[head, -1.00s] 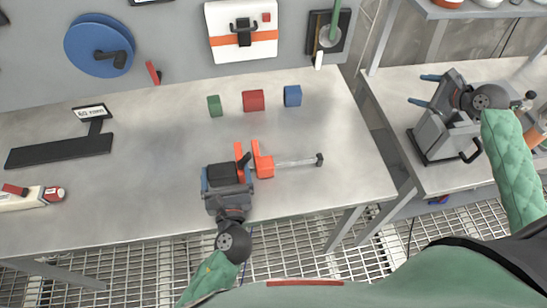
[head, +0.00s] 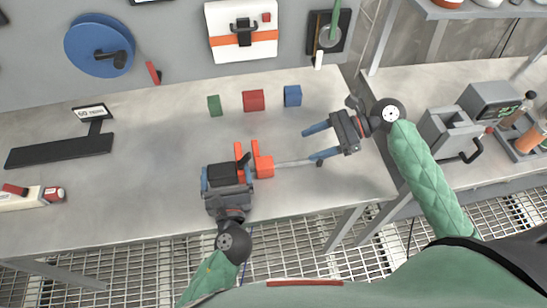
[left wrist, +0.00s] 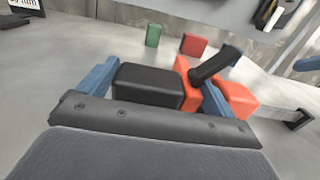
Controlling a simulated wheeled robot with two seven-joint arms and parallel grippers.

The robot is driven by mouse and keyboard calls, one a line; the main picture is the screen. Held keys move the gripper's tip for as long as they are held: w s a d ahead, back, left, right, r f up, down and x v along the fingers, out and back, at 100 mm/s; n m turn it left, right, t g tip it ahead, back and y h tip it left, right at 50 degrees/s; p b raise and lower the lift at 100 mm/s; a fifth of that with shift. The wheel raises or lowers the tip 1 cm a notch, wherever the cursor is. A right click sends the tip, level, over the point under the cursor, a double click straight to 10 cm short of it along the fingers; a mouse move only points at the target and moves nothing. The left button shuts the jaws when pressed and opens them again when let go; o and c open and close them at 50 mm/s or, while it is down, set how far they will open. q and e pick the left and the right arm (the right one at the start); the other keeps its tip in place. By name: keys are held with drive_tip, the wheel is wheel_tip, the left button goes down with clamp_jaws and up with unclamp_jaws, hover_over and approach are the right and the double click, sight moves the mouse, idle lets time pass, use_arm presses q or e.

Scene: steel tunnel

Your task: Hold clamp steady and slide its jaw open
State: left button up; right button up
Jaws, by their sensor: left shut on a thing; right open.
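The clamp has orange jaws (head: 263,164) and a grey bar (head: 294,163) running right along the table to a dark end. My left gripper (head: 241,163) is shut on the clamp at its left part. In the left wrist view the clamp (left wrist: 238,101) shows with its black handle (left wrist: 148,86) between the blue fingers. The two orange jaws stand close together, with a small gap at their tops. My right gripper (head: 312,142) is open and empty, its blue fingers pointing left, near the bar's right end. Whether a finger touches the bar end, I cannot tell.
Green (head: 214,105), red (head: 253,100) and blue (head: 292,95) blocks stand behind the clamp. A black stand with a sign (head: 60,150) and a white tube (head: 30,197) lie at left. A grey device (head: 447,135) stands on the right-hand table.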

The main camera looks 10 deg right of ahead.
sight(267, 162)
drive_tip(key=x, duration=1.2)
drive_tip(key=shift+s, duration=0.1)
